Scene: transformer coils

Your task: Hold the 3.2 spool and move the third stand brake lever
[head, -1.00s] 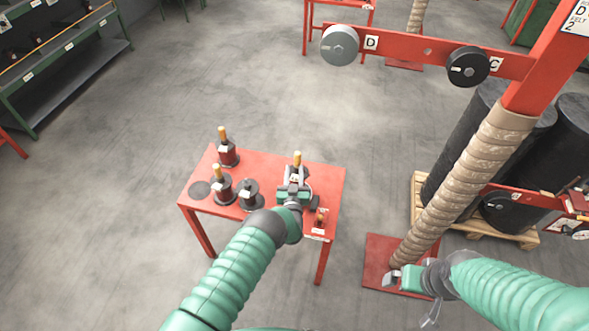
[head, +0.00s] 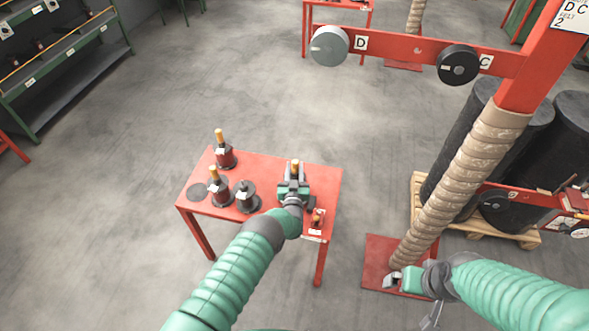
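A red table (head: 250,220) stands in the middle of the head view. Several dark spools stand on it; a spool with an orange top (head: 296,164) is at its right part. My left gripper (head: 293,182) is over that spool and hides most of it. Its fingers are too small and covered to tell whether they grip. My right gripper (head: 391,281) is low at the right, over the red base (head: 385,252) of the wrapped post, apart from the table; its opening is unclear. I cannot pick out a brake lever for certain.
A red stand beam (head: 400,46) carries a grey disc by D (head: 329,46) and a black disc by C (head: 458,65). The wrapped post (head: 455,185) rises at right. Behind it are black cylinders (head: 478,125) on a pallet. A green shelf (head: 60,90) is at upper left. Floor between is clear.

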